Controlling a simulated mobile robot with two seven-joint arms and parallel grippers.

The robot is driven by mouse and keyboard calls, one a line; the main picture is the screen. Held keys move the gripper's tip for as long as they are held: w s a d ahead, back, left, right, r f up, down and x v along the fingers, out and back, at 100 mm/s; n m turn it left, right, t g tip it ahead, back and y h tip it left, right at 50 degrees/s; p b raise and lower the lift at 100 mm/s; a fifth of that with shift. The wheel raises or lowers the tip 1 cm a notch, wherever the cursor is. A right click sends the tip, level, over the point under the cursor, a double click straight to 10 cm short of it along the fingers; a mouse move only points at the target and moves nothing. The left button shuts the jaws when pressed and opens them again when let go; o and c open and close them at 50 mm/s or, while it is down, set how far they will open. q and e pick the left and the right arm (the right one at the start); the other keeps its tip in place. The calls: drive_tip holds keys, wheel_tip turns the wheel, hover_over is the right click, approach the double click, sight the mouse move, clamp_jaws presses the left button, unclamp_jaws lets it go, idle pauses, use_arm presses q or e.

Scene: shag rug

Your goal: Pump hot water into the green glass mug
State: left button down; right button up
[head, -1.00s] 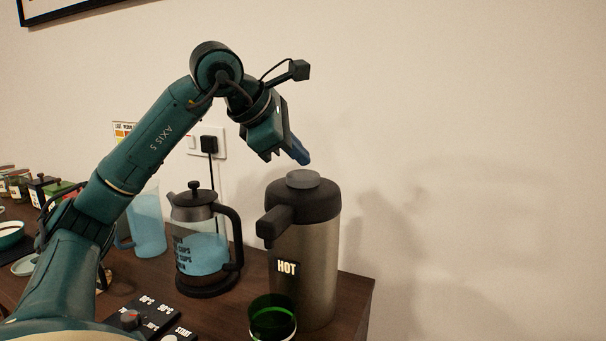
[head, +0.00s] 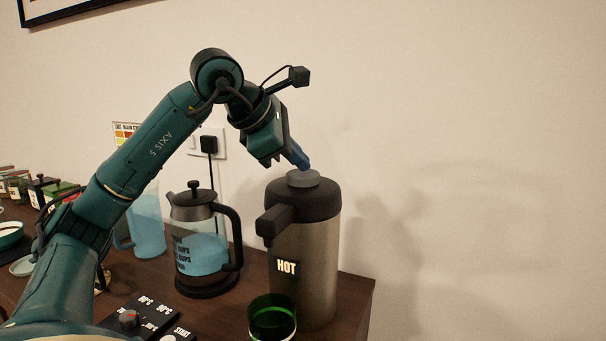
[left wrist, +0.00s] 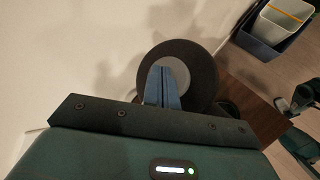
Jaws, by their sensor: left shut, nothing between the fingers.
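The steel pump flask (head: 307,250) labelled HOT stands near the right end of the dark wooden counter. Its black lid carries a round grey pump button (head: 303,179). My left gripper (head: 305,166) is shut and empty, its blue fingertips pointing down just over the button; whether they touch it I cannot tell. In the left wrist view the blue fingers (left wrist: 162,90) overlap the grey button (left wrist: 176,70). The green glass mug (head: 272,318) stands in front of the flask, below its spout (head: 272,224); its lower part is cut off. My right gripper is out of view.
A glass press with blue liquid (head: 205,245) stands left of the flask, with a blue pitcher (head: 147,222) behind it. A control panel with a dial (head: 130,319) lies in front. The counter's right edge is close to the flask.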

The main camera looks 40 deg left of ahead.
sight(298, 174)
use_arm(q)
drive_tip(key=shift+f+b, duration=0.6)
drive_tip(key=shift+f, duration=0.25)
idle(0.4)
drive_tip(key=shift+r, duration=0.1)
drive_tip(key=shift+r+p, duration=1.3)
drive_tip(key=shift+p, duration=0.15)
drive_tip(key=shift+r, duration=0.2)
wheel_tip(298, 174, up, 5)
drive_tip(key=p, duration=0.5)
drive_tip(key=shift+f, duration=0.1)
drive_tip(key=shift+f, duration=0.1)
